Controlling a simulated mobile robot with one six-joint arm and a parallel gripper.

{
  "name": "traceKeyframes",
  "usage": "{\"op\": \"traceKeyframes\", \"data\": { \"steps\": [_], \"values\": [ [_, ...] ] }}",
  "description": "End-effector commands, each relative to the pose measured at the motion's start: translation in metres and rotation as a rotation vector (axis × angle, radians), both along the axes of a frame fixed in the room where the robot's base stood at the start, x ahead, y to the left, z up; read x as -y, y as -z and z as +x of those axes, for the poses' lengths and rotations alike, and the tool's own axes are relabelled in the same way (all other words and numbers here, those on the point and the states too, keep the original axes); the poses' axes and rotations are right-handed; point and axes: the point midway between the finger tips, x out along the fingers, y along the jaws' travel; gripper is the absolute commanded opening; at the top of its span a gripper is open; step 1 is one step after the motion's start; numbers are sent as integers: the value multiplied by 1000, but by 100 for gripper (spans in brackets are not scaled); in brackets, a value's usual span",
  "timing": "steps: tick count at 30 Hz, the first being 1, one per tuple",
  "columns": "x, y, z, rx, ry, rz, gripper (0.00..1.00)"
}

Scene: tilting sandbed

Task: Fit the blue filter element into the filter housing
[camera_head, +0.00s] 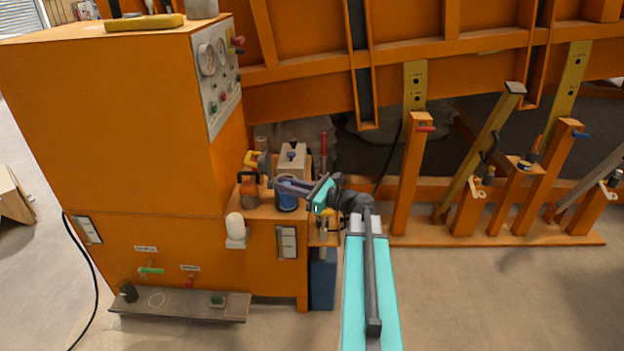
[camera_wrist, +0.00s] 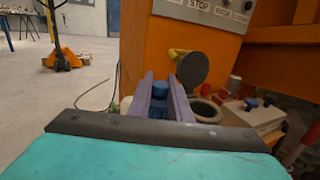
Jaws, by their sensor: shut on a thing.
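The blue filter element (camera_head: 287,203) is a dark blue cylinder, upright by the orange cabinet's side shelf in the head view. My gripper (camera_head: 284,186) is shut on it near its top. In the wrist view the blue element (camera_wrist: 160,90) shows between the two purple fingers of my gripper (camera_wrist: 161,86). The filter housing (camera_wrist: 207,110) is a round, open-topped grey body just right of the fingers, with its round lid (camera_wrist: 193,70) raised behind it. The element is beside the housing, not inside it. Whether the element touches the shelf is hidden.
The orange cabinet (camera_head: 110,130) rises to the left. A pale box (camera_head: 293,160) stands behind my gripper, also at right in the wrist view. Open floor (camera_head: 480,300) lies right.

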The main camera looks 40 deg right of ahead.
Motion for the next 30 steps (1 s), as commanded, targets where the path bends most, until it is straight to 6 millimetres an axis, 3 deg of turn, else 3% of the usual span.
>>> {"op": "traceKeyframes", "data": {
  "steps": [1,11,18,22,30],
  "values": [
    [-24,-3,0,0,-33,0,0],
    [-155,-12,2,0,-237,-2,0],
    [-240,3,-2,-1,-372,-2,0],
    [-271,19,-3,-1,-421,-2,0],
    [-298,49,-4,-2,-464,-1,0]
  ]
}}
